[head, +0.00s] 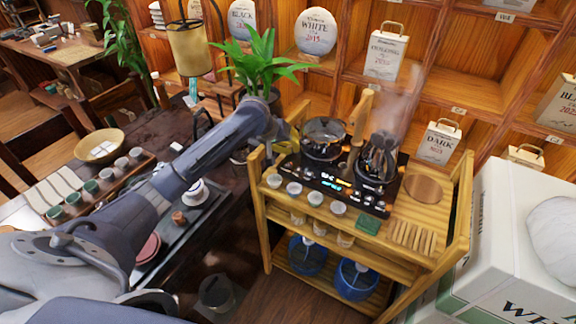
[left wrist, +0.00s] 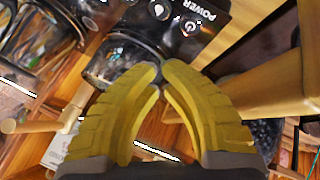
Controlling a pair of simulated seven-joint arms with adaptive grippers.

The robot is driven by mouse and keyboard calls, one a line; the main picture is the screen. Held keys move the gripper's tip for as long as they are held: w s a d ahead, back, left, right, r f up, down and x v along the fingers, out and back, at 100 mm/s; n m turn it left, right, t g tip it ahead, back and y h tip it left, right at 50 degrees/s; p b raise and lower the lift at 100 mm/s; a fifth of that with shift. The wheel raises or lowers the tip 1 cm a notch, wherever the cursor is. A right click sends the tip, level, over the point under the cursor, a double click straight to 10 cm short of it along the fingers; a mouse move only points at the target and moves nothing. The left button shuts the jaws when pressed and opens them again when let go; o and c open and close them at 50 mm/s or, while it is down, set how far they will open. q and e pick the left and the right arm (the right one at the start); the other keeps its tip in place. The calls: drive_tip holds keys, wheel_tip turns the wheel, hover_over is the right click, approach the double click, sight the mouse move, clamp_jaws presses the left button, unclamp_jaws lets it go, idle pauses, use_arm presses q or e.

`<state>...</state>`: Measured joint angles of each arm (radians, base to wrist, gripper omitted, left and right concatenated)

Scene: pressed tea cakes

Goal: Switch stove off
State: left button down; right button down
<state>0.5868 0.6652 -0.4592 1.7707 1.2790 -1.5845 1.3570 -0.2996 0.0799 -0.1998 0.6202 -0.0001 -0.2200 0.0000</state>
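The stove (head: 322,177) is a black two-plate cooker on top of a wooden cart, with white and blue lit marks on its front panel. A glass pot (head: 323,138) stands on its left plate and a glass kettle (head: 378,158) on its right plate, with pale steam above. My left gripper (head: 291,142) is at the stove's left side, partly hidden by my arm. In the left wrist view its yellow fingers (left wrist: 160,76) meet at the tips, with nothing clearly held. The stove's panel (left wrist: 208,14) there shows a POWER label and symbol beyond the fingertips. My right gripper is out of view.
The wooden cart (head: 440,262) has raised side rails and holds several small cups in front of the stove. A potted plant (head: 262,70) stands behind my left arm. Shelves with tea packages are behind. A white box (head: 510,235) stands at the right.

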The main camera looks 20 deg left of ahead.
sight(288, 166)
use_arm(q)
drive_tip(key=shift+f, duration=1.85)
drive_tip(key=c, duration=2.1)
unclamp_jaws()
clamp_jaws()
drive_tip(key=shift+f, duration=0.7)
drive_tip(key=shift+r, duration=0.7)
